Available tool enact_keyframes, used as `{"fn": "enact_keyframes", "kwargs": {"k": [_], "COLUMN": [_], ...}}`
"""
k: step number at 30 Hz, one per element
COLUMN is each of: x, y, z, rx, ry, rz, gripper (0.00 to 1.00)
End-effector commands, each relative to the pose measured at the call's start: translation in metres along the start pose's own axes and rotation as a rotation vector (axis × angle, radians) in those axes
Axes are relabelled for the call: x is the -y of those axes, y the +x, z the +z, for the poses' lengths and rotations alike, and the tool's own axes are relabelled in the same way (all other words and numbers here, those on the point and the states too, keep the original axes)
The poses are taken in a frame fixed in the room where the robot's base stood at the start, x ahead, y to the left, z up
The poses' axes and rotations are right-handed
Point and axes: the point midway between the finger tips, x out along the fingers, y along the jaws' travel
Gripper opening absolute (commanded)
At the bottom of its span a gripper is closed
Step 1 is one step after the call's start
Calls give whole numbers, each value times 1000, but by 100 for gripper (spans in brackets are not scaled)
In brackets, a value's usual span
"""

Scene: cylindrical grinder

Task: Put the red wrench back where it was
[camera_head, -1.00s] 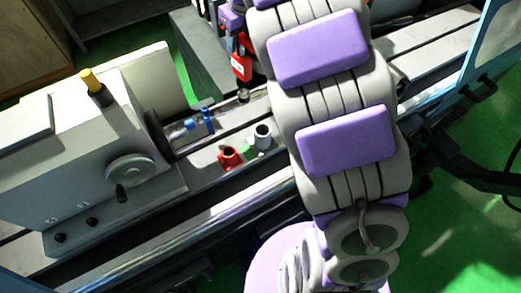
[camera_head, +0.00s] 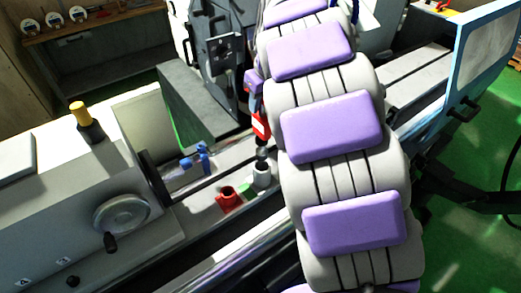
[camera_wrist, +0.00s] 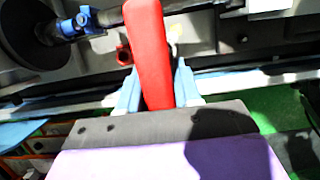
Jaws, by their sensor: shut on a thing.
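The red wrench (camera_wrist: 148,55) is held between the light blue fingers of my gripper (camera_wrist: 157,88) in the wrist view. In the head view its red part (camera_head: 260,125) shows beside my arm, with a dark lower end (camera_head: 262,152) pointing down. A red holder (camera_head: 229,199) and a small green piece (camera_head: 246,188) are left of the grey one. My gripper is mostly hidden behind my arm in the head view.
The grinder's handwheel (camera_head: 121,214) and a yellow-topped knob (camera_head: 82,117) are at left. A blue fitting (camera_head: 196,159) sits behind the holders. A dark grey block (camera_head: 197,105) stands further back. The grinder's light blue guard frame (camera_head: 485,65) is at right.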

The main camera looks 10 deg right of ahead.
Motion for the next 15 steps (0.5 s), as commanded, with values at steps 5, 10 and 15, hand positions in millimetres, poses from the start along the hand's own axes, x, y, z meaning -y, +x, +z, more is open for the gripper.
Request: {"fn": "enact_keyframes", "kwargs": {"k": [5,10,15], "x": [-1,-1,0], "y": [42,74,88], "z": [-13,-22,-25], "rx": [-3,0,4], "ry": [1,0,0], "rz": [3,2,0], "gripper": [0,0,0]}}
